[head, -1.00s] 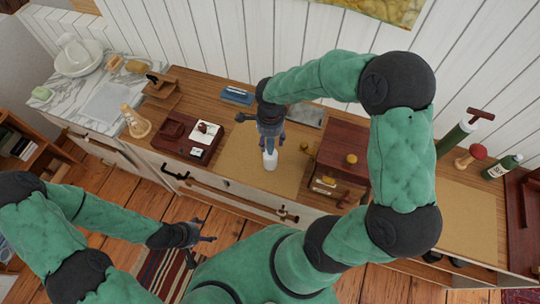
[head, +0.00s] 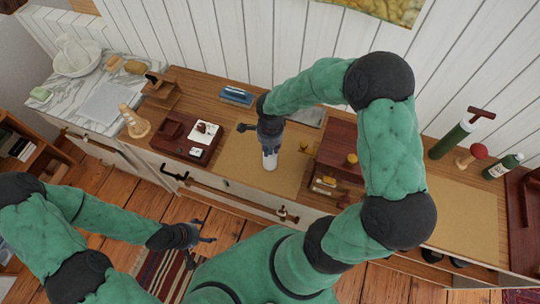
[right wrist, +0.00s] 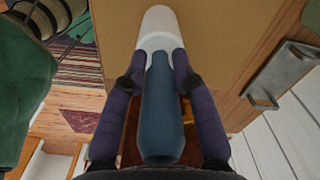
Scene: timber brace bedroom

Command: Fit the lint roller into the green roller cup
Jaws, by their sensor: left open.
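The lint roller has a white roll (head: 270,160) and a blue handle, which shows in the right wrist view (right wrist: 162,105). My right gripper (head: 270,143) is over the middle of the dresser top, with its two fingers closed along both sides of the handle. The white roll points away from the fingers, over the tan mat (head: 240,165). I cannot tell its exact height above the mat. My left gripper (head: 205,236) is open and empty, low in front of the dresser. I cannot make out the green roller cup for sure; my right arm covers part of the top.
A dark red-brown tray (head: 185,140) lies left of the mat, and a dark wooden box unit (head: 340,148) stands right of it. A blue-handled brush (head: 237,96) lies behind.

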